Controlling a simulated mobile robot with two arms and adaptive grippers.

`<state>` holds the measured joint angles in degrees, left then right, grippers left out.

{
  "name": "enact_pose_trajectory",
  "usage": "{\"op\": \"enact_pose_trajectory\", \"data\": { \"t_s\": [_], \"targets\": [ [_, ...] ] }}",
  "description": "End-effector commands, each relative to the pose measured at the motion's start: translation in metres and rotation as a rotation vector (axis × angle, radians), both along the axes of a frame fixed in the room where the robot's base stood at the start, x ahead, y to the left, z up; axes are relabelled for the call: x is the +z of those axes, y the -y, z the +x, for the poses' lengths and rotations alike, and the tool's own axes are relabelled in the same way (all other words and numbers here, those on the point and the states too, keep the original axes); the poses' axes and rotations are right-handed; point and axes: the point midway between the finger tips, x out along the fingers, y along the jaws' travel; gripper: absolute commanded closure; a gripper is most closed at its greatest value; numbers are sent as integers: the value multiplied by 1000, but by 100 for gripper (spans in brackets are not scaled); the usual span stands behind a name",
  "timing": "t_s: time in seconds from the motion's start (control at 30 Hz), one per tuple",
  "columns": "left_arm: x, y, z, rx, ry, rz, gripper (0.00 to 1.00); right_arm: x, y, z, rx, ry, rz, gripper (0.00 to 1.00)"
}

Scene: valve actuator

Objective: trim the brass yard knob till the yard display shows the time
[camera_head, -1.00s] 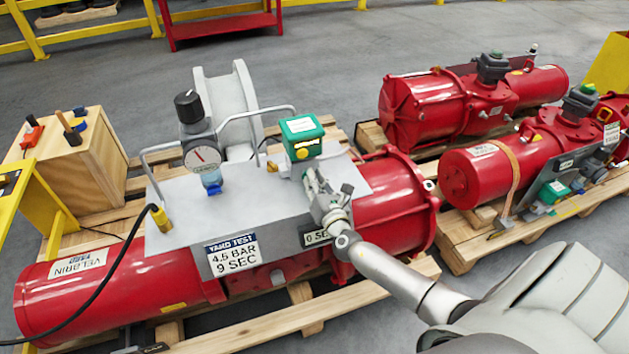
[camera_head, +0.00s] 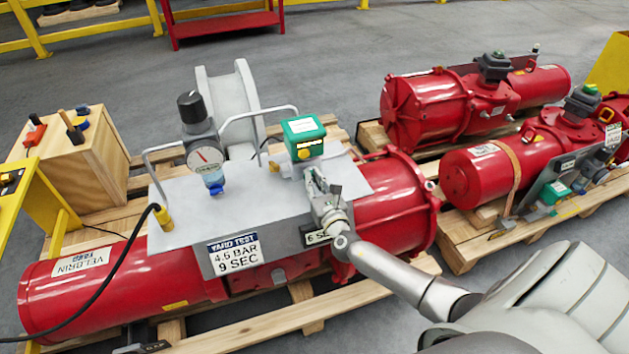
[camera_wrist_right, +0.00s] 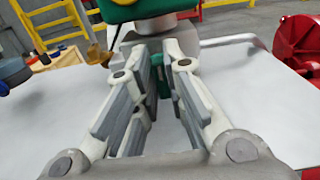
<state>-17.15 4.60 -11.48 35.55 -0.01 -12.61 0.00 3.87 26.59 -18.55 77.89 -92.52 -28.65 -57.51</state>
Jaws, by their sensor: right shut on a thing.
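The red actuator (camera_head: 92,293) lies on a wooden pallet with a grey panel (camera_head: 185,205) on top. My right gripper (camera_head: 315,182) is shut at the panel, just below the green box (camera_head: 303,127). The brass yard knob is hidden between its fingers. The wrist view shows the gripper (camera_wrist_right: 160,75) close up, with a bit of green between the fingers. The yard display (camera_head: 317,238) is partly covered by my gripper; a 6 and an S show. The yard test plate (camera_head: 234,254) reads 4.5 BAR, 9 SEC. My left gripper is out of view.
A gauge (camera_head: 205,157) with a black knob (camera_head: 191,106) stands left of the green box. Metal handles (camera_head: 262,112) rise from the panel. A black cable (camera_head: 112,272) runs at left. More red actuators (camera_head: 432,107) lie on pallets at right.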

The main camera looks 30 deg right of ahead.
Motion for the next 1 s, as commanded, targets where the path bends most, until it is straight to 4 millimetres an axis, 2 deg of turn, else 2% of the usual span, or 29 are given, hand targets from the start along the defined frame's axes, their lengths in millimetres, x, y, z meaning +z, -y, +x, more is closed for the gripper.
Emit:
{"op": "enact_pose_trajectory", "data": {
  "t_s": [0.03,0.2,0.57,0.77,1.0],
  "targets": [
    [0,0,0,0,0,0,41,0,0,0,1,-1,-6,86],
    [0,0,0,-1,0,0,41,0,0,0,0,-1,-4,67],
    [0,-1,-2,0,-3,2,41,0,-1,-4,1,0,-1,67],
    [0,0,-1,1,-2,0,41,-1,-6,-26,2,-2,0,67],
    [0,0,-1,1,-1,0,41,-1,-16,-68,1,-3,0,67]
  ]
}}
